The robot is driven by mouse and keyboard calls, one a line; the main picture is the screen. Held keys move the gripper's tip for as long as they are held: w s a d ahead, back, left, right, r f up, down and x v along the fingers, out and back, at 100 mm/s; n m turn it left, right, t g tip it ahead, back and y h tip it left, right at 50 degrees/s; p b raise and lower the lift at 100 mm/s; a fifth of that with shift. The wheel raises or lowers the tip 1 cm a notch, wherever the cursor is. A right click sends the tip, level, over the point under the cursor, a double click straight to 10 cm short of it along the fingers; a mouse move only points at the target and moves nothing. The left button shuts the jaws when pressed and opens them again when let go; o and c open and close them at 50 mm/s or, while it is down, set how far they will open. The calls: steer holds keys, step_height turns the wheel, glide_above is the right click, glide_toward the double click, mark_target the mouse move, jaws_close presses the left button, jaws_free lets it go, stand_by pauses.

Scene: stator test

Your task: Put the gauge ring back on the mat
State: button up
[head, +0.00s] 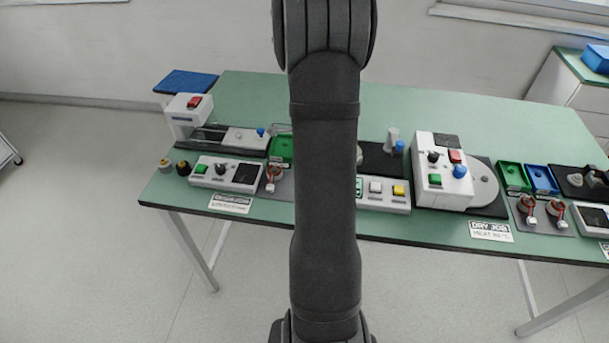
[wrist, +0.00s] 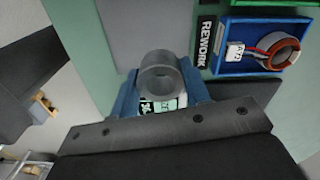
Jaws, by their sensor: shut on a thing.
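The gauge ring (wrist: 160,72), a thick grey ring, sits between the blue fingers of my gripper (wrist: 160,93) in the wrist view. My gripper is shut on it, with one finger at each side. In the head view my arm covers the middle of the bench and hides the gripper and the ring.
In the wrist view, a blue tray (wrist: 226,66) beside a REWORK label (wrist: 206,38) holds a wound stator (wrist: 283,52) close right of the gripper. The green bench (head: 450,110) has free room along its back. A white button box (head: 440,172) stands right of my arm.

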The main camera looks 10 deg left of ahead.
steer(key=shift+w+a+f, duration=0.1)
steer(key=shift+a+f, duration=0.05)
steer(key=shift+a, duration=0.1)
steer(key=shift+f, duration=1.95)
steer(key=shift+f, duration=0.1)
steer(key=o, duration=1.3)
step_height(320, 180, up, 12)
steer(key=shift+r, duration=0.1)
